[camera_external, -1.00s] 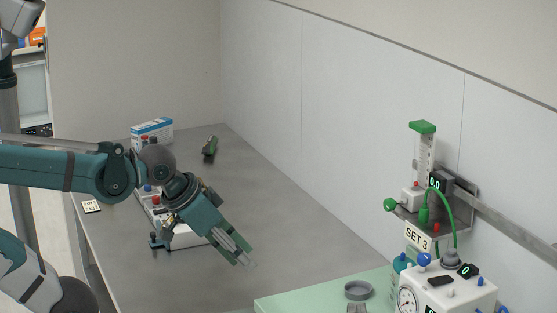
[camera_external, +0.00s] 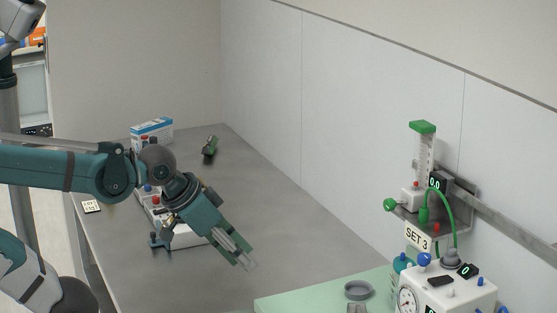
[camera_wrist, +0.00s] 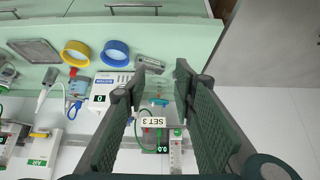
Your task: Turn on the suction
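The white suction unit (camera_external: 462,291) stands at the lower right in the external view, with a round gauge (camera_external: 407,301), a blue knob (camera_external: 424,259) and a small display reading 0 (camera_external: 468,271). In the wrist view the white suction unit (camera_wrist: 112,80) shows left of my fingers, with its lettering and a display reading 0 (camera_wrist: 99,98). My gripper (camera_external: 247,262) hangs in the air over the grey counter, well left of the unit. In the wrist view its two fingers (camera_wrist: 172,85) are apart with nothing held between them.
A flowmeter (camera_external: 424,155) with a green cap stands above the SET 3 label (camera_external: 418,237) on the wall rail. A grey dish (camera_external: 358,290) sits on the pale green top (camera_external: 300,298). A blue-white box (camera_external: 152,131) lies farther back. The middle counter (camera_external: 270,205) is clear.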

